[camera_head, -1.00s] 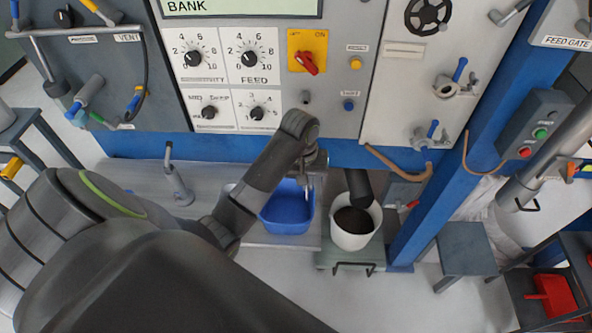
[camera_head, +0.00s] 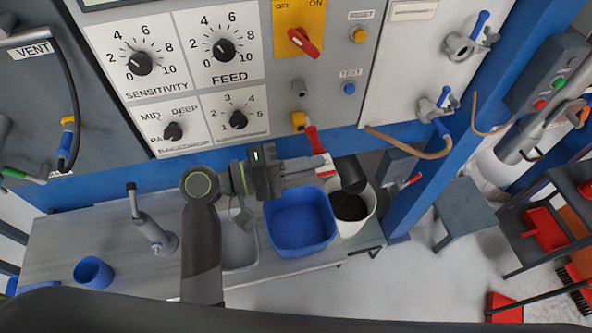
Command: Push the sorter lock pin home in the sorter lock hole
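My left gripper (camera_head: 322,168) is in front of the machine's lower edge, above the blue tub, with its fingers pointing right. Small red and whitish parts show at its fingertips. I cannot tell whether it grips them. A red handle (camera_head: 314,138) on a yellow block (camera_head: 299,121) is just above the fingertips. I cannot tell whether this is the sorter lock pin. A small grey round fitting (camera_head: 299,87) is on the panel above it. I cannot tell whether it is the sorter lock hole. My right gripper is not in view.
A blue tub (camera_head: 300,243) is on the bench below the gripper. A white bucket (camera_head: 369,212) with dark contents is to its right, under a black spout (camera_head: 350,174). A blue post (camera_head: 425,180) stands further right. A tap (camera_head: 152,232) and blue cup (camera_head: 94,271) are left.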

